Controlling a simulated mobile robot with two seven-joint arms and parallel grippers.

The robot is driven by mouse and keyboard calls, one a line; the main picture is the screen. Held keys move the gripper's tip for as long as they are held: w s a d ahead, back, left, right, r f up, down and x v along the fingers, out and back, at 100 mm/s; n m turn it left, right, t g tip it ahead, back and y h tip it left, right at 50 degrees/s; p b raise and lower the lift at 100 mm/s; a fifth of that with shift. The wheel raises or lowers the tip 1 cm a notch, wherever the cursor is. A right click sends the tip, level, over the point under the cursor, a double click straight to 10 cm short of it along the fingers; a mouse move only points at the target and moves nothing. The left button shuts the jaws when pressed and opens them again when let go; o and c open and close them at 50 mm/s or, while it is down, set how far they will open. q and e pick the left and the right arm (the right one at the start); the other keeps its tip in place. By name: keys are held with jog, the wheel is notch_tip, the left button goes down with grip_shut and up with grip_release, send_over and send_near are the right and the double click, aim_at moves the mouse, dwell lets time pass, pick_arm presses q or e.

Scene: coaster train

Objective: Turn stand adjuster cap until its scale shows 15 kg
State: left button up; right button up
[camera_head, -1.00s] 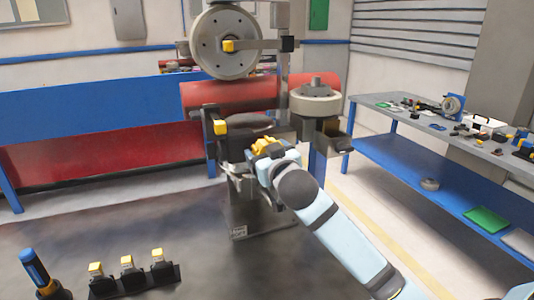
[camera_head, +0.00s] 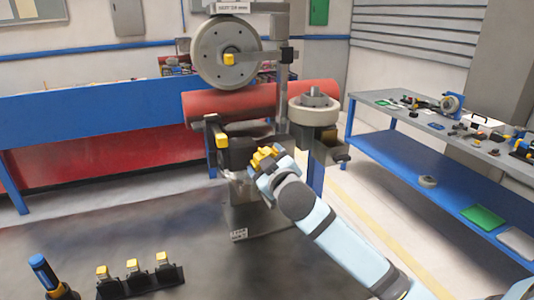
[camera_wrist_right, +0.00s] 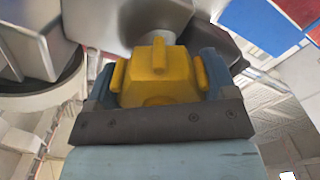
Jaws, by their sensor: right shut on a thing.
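A yellow ribbed adjuster cap (camera_head: 265,153) sits at the front right of the stand's dark head (camera_head: 236,150). In the right wrist view the cap (camera_wrist_right: 158,72) fills the space between the fingers, with a grey metal part behind it. My right gripper (camera_head: 268,163) is shut on the cap, and its blue-grey fingers (camera_wrist_right: 158,85) flank it on both sides. No scale or number can be read in either view. My left gripper is not in view.
A red cylinder (camera_head: 245,101) lies behind the stand, with a large grey disc (camera_head: 212,62) above. Three yellow-topped pieces (camera_head: 132,266) stand in a dark rack at front left. A workbench (camera_head: 400,108) is at right.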

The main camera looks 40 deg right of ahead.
jog(key=n+p, duration=0.3)
jog(key=n, duration=0.1)
jog(key=shift+r, duration=0.2)
jog(key=shift+n+p, duration=0.6)
jog(key=shift+n, duration=0.1)
jog(key=shift+f+n+p, duration=0.1)
jog(key=shift+n+p, duration=0.25)
jog(key=shift+n, duration=0.15)
jog(key=o, duration=0.9)
jog(key=shift+c, duration=0.2)
